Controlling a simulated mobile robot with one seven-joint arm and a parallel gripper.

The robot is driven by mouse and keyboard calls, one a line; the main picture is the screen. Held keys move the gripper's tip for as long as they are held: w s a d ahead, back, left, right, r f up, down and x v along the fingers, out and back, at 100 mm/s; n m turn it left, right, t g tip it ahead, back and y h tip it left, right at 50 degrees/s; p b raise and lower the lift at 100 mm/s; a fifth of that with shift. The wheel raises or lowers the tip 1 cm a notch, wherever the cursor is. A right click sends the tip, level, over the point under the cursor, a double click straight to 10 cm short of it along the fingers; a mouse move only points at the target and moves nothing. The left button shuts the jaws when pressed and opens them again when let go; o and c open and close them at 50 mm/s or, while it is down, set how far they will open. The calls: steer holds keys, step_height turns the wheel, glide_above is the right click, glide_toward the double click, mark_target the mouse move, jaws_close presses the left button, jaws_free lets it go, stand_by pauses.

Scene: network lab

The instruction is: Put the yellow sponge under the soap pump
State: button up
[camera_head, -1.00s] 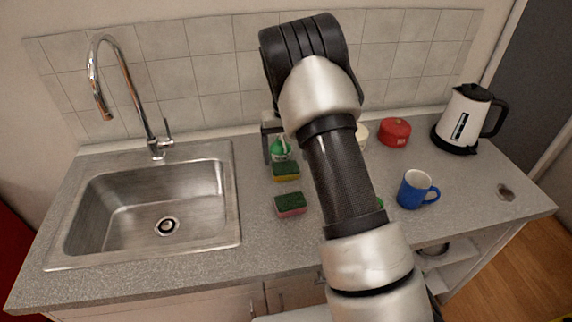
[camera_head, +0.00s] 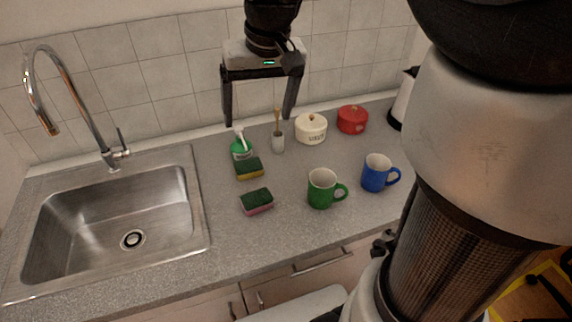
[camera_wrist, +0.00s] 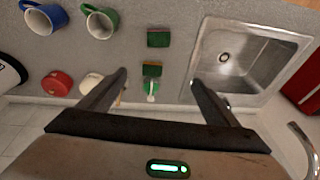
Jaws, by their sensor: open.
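The yellow sponge (camera_head: 248,169) with a dark green top lies on the counter right in front of the green soap pump (camera_head: 241,149), which stands upright. In the wrist view the yellow sponge (camera_wrist: 152,71) and the soap pump (camera_wrist: 151,87) lie between my fingers' lines, well below them. I cannot tell whether sponge and pump touch. A second sponge, pink with a green top (camera_head: 257,201), lies nearer the front edge; it also shows in the wrist view (camera_wrist: 158,39). My gripper (camera_head: 258,118) is open, empty and pointing down, high above the pump area.
The sink (camera_head: 115,225) with its tall tap (camera_head: 75,105) is at the left. A brush in a holder (camera_head: 278,141), a cream pot (camera_head: 311,128) and a red pot (camera_head: 352,119) stand at the back. A green mug (camera_head: 323,188), a blue mug (camera_head: 377,173) and a kettle (camera_head: 402,100) are further right.

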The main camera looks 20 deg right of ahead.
steer(key=s+t, duration=0.2)
steer(key=s, duration=1.5)
steer(key=shift+s+f+t+h, duration=0.25)
steer(key=shift+f+t+h, duration=0.05)
steer(key=shift+t+h, duration=0.1)
steer(key=shift+a, duration=0.1)
